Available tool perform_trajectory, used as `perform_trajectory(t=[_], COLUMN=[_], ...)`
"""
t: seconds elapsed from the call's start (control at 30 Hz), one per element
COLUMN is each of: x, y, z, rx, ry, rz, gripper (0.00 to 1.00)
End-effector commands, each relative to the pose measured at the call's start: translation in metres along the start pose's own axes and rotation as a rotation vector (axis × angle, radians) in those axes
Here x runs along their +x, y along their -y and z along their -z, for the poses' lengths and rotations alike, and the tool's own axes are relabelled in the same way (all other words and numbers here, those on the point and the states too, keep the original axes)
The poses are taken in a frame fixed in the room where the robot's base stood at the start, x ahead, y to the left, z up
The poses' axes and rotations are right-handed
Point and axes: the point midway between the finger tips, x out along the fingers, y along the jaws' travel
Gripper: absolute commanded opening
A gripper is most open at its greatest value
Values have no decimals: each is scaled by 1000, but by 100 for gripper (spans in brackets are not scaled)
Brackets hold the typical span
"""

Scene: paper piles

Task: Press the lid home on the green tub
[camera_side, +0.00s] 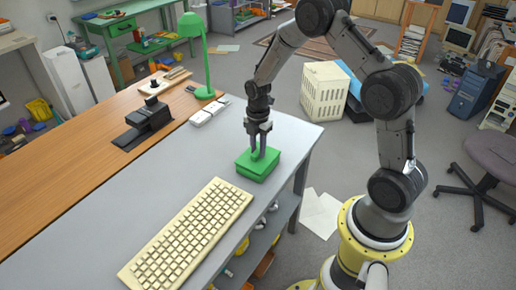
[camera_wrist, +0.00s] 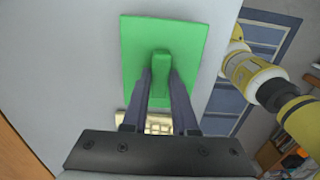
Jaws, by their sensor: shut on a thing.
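The green tub (camera_side: 258,173) stands on the grey table near its right edge, with the green lid (camera_side: 244,159) on top of it. In the side view I cannot tell whether the lid sits fully down. In the wrist view the lid (camera_wrist: 140,45) fills the upper middle, with a raised green handle at its centre. My gripper (camera_side: 259,153) points down over the lid. In the wrist view my gripper (camera_wrist: 161,72) has its two fingers on either side of the handle, shut on it. The tub's walls are hidden under the lid in the wrist view.
A cream keyboard (camera_side: 190,235) lies on the grey table in front of the tub. A green lamp (camera_side: 204,60), a black device (camera_side: 143,125) and a white item (camera_side: 209,112) stand farther back to the left. The table's right edge is close to the tub.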

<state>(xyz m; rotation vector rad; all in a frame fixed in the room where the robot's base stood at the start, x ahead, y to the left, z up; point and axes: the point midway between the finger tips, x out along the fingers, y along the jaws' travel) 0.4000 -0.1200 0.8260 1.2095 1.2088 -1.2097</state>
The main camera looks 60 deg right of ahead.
Motion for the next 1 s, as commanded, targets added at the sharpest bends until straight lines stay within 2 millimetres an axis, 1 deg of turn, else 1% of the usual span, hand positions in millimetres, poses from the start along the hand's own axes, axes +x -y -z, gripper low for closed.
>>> perform_trajectory(t=[0.37, 0.4, 0.57, 0.6, 0.8, 0.97, 1.0], x=[0, 0, 0, 0, 0, 0, 0], y=[0, 0, 0, 0, 0, 0, 0], z=[0, 0, 0, 0, 0, 0, 0], rx=[0, 0, 0, 0, 0, 0, 0], ry=[0, 0, 0, 0, 0, 0, 0], rz=[-1, -1, 0, 0, 0, 0, 0], gripper=[0, 28, 57, 61, 61, 90, 91])
